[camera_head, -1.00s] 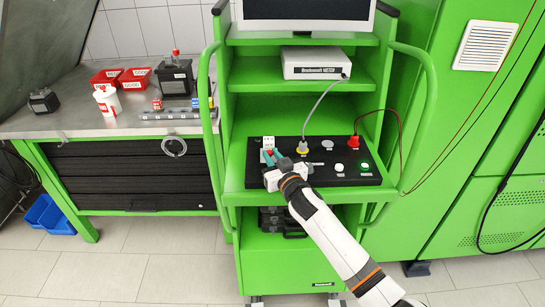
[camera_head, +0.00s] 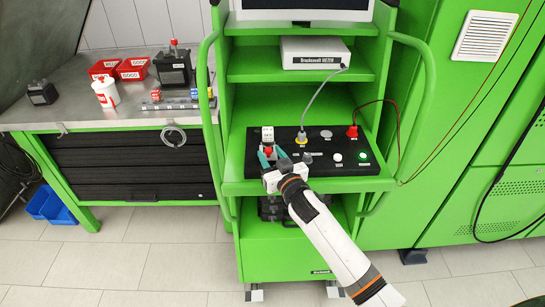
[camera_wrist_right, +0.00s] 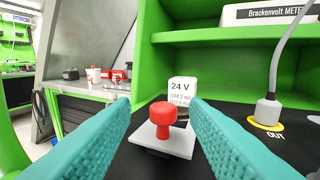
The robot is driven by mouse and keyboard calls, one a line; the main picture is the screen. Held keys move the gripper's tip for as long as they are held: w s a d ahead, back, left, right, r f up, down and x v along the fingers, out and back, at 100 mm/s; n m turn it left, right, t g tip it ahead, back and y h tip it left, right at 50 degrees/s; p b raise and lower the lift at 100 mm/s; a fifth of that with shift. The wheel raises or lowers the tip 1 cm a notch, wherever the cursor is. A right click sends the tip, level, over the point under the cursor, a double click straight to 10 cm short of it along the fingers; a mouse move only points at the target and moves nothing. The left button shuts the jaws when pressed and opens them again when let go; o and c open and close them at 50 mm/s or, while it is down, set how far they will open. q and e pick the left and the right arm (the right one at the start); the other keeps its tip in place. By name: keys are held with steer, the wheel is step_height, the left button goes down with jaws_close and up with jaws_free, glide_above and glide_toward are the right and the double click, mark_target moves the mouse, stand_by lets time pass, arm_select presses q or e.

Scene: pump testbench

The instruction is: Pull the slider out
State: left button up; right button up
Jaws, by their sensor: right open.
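The slider is a white plate (camera_wrist_right: 178,146) with a red knob (camera_wrist_right: 162,118) standing on it, in front of a white block marked 24 V (camera_wrist_right: 182,90). In the head view the red knob (camera_head: 268,151) shows at the left end of the black panel, with the white block (camera_head: 267,134) behind it. My right gripper (camera_head: 271,155) is open, its teal fingers on either side of the knob. In the right wrist view the right gripper (camera_wrist_right: 160,108) has visible gaps between both fingers and the knob. My left gripper is not in view.
The black panel (camera_head: 325,169) on the green cart holds a yellow-ringed plug (camera_head: 301,139), a red plug (camera_head: 352,131) and white and green buttons. Cables rise from the plugs. Green cart rails stand at both sides. A metal bench with red bins (camera_head: 131,68) lies left.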

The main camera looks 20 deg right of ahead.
steer(key=shift+s, duration=0.1)
steer(key=shift+s+d+f, duration=0.1)
steer(key=shift+s, duration=0.2)
steer(key=s+d+b, duration=0.1)
steer(key=s+b, duration=0.1)
steer(key=s, duration=0.9)
steer(key=shift+b, duration=0.3)
steer(key=shift+s+d, duration=0.1)
